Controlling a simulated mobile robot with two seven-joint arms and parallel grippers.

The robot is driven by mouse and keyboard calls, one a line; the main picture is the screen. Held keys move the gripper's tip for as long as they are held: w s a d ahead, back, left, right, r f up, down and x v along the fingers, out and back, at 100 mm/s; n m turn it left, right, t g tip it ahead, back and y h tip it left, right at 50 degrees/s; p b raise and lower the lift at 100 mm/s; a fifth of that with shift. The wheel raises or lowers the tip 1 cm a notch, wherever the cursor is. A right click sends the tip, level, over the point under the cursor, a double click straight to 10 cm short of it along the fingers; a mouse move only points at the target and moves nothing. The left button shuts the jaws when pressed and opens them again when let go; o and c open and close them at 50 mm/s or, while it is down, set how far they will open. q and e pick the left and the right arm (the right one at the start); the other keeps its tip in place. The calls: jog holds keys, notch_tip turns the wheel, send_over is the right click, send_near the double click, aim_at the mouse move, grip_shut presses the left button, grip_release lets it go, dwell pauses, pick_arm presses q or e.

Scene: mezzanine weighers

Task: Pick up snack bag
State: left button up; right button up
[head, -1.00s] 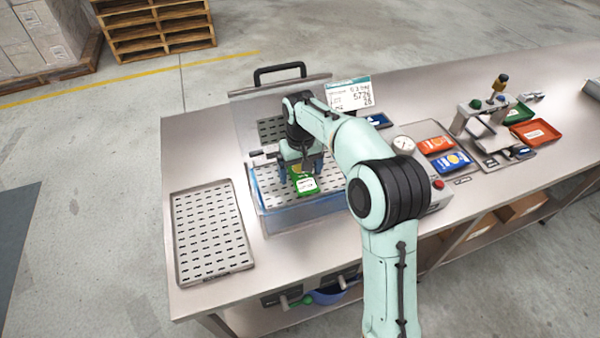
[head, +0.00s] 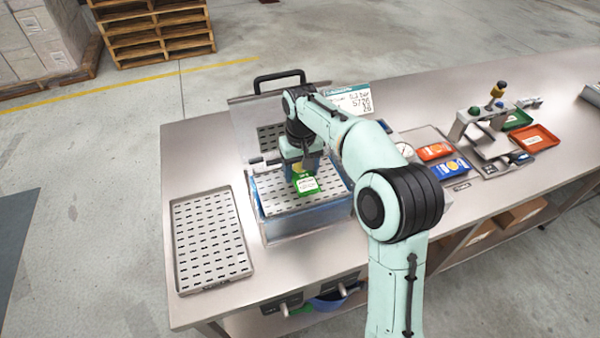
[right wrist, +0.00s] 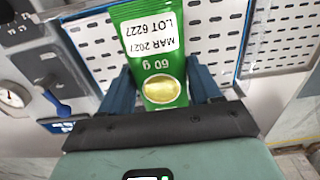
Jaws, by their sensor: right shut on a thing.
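The green snack bag (head: 306,183) is between the fingers of my right gripper (head: 302,168), over the perforated plate of the clear-walled blue tank (head: 322,226). In the right wrist view the bag (right wrist: 152,62) carries a white label with a date and lot number and a yellow oval. The blue fingers of my right gripper (right wrist: 160,92) are shut on its sides. Whether the bag touches the plate below is hard to tell. My left gripper is not in view.
An empty perforated tray (head: 210,240) lies left of the tank. The tank's lid (head: 250,125) stands open behind. Orange (head: 434,151) and blue (head: 451,169) bags lie to the right. A gauge (head: 404,150) and a display card (head: 352,99) stand near my arm.

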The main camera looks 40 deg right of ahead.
jog(key=s, duration=0.2)
jog(key=s+a+b, duration=0.1)
jog(key=s, duration=0.1)
jog(key=s+a+b, duration=0.1)
jog(key=s, duration=0.2)
jog(key=shift+s+f, duration=0.1)
jog(key=shift+f, duration=0.3)
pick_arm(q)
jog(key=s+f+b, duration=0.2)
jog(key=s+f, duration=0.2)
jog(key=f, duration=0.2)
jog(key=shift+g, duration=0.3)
pick_arm(e)
jog(key=s+a, duration=0.3)
jog(key=s, duration=0.6)
jog(key=shift+s+r, duration=0.15)
jog(key=shift+s, duration=0.05)
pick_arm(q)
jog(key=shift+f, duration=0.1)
pick_arm(e)
jog(key=shift+a, duration=0.1)
